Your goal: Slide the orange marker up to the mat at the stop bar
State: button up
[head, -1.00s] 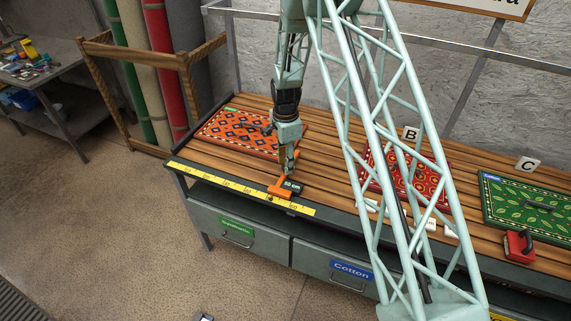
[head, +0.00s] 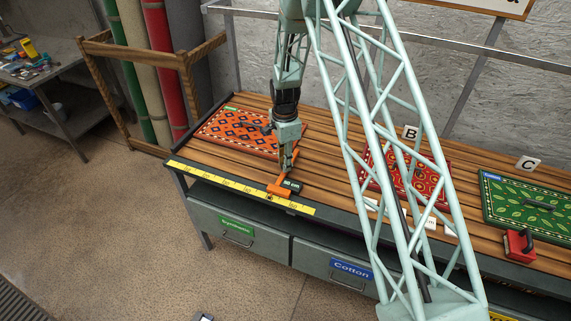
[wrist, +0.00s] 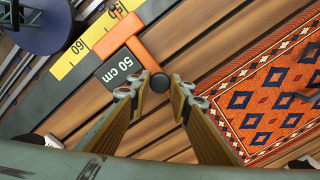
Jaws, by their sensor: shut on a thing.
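The orange marker (head: 279,188) sits across the yellow ruler at the front edge of the table, with a dark "50 cm" label. In the wrist view the marker (wrist: 124,36) has a dark round knob (wrist: 160,83) at its near end. My gripper (head: 286,170) is over the marker, and in the wrist view my gripper (wrist: 160,88) has its fingers on both sides of the knob, shut on it. The orange patterned mat (head: 225,122) lies flat to the left, apart from the marker. It also shows at the right of the wrist view (wrist: 262,100).
The yellow ruler (head: 225,183) runs along the front edge, clear to the marker's left. A red mat (head: 375,172) and a green mat (head: 510,212) lie further right. A red-based handled tool (head: 519,246) stands near the front. A dark handled tool rests on the orange mat.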

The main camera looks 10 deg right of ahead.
jog(key=shift+w+a+b, duration=0.3)
jog(key=shift+a+b, duration=0.1)
jog(key=shift+b, duration=0.05)
jog(key=o, duration=0.7)
jog(key=shift+o, duration=0.2)
jog(key=shift+r, duration=0.1)
notch_tip(320, 180, up, 12)
dwell(0.6)
dwell(0.5)
